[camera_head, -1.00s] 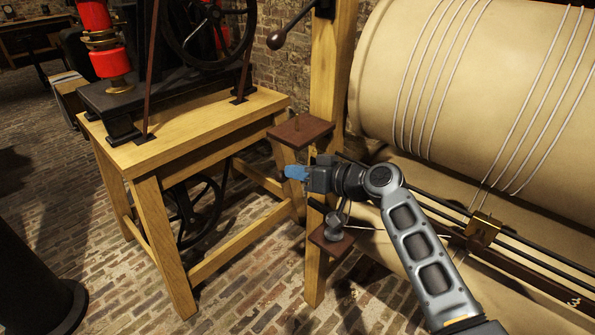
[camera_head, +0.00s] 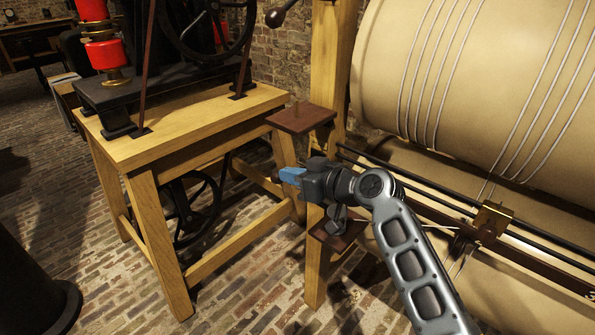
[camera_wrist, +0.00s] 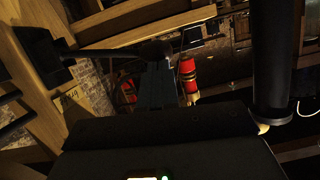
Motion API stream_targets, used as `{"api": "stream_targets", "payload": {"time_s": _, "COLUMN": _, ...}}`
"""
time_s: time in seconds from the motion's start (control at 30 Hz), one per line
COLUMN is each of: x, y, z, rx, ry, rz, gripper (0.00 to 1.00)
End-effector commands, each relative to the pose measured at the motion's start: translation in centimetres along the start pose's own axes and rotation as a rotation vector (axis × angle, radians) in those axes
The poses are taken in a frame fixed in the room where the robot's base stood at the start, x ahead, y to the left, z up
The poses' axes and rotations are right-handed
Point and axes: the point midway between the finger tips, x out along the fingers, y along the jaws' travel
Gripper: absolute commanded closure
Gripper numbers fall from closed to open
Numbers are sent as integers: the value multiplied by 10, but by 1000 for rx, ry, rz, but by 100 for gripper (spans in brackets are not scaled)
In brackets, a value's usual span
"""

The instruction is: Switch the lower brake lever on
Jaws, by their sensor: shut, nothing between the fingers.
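The lower brake lever shows in the wrist view as a dark rod (camera_wrist: 105,52) running from a black mount on a wooden post to a round knob (camera_wrist: 154,50). The knob lies at the tips of my gripper (camera_wrist: 160,75); I cannot tell whether they touch. In the head view, my gripper (camera_head: 290,175), with blue fingers, is shut and empty beside the post, below a brown shelf. A dark round shape just left of the fingertips looks like the same knob. My gripper hides most of the lever there. The upper lever's knob (camera_head: 275,18) is at the top.
A wooden post (camera_head: 327,80) carries a brown shelf (camera_head: 300,118) above my gripper and a lower one (camera_head: 335,236) below it. A large beige drum (camera_head: 460,80) and rails fill the right. A wooden table (camera_head: 180,125) with a machine stands left.

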Motion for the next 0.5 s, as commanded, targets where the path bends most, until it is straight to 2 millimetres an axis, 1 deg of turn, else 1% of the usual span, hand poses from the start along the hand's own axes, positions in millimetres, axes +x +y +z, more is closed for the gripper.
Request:
{"api": "stream_targets", "payload": {"time_s": 0.03, "x": 6, "y": -3, "z": 17, "rx": -43, "ry": 1, "rz": 10, "gripper": 100}}
{"api": "stream_targets", "payload": {"time_s": 0.1, "x": 9, "y": -6, "z": 26, "rx": -106, "ry": 1, "rz": 28, "gripper": 100}}
{"api": "stream_targets", "payload": {"time_s": 0.5, "x": 22, "y": -8, "z": 68, "rx": -423, "ry": 1, "rz": 127, "gripper": 100}}
